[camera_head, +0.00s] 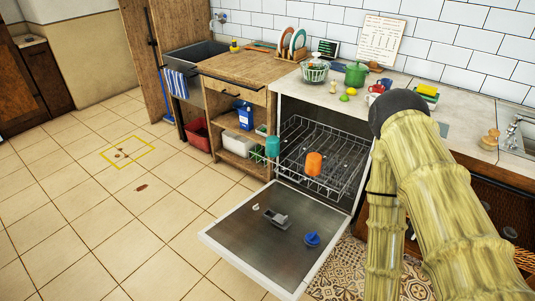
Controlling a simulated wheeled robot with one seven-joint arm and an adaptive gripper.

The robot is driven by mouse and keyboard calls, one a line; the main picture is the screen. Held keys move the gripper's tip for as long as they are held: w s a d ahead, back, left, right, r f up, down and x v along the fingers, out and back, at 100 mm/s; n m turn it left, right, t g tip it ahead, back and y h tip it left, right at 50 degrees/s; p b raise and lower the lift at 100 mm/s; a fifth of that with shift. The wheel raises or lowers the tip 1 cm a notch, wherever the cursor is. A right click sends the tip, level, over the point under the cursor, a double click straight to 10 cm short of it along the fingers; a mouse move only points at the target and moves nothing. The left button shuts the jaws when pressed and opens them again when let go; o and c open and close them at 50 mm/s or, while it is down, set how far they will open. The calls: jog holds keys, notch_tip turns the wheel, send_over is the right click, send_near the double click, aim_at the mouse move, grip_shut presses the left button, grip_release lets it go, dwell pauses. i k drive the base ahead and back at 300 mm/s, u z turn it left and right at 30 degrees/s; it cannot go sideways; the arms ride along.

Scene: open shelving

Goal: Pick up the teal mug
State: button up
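A teal mug (272,146) is at the left front of the open dishwasher's wire rack (320,166). I cannot tell whether it hangs on the rack's edge or stands in it. An orange mug (313,163) is to its right at the front of the same rack. My arm, in a pale yellow ribbed cover with a dark rounded joint, fills the right side of the view. My gripper itself does not show, so its opening and anything in it are hidden.
The dishwasher door (265,235) is folded down, with a blue object (312,239) on it. The worktop above holds a green pot (355,74), a colander (315,71) and a red mug (376,87). Open shelves (238,143) stand left. The tiled floor at left is mostly clear.

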aim_at(273, 143)
jog(key=u, duration=1.1)
jog(key=i, duration=0.7)
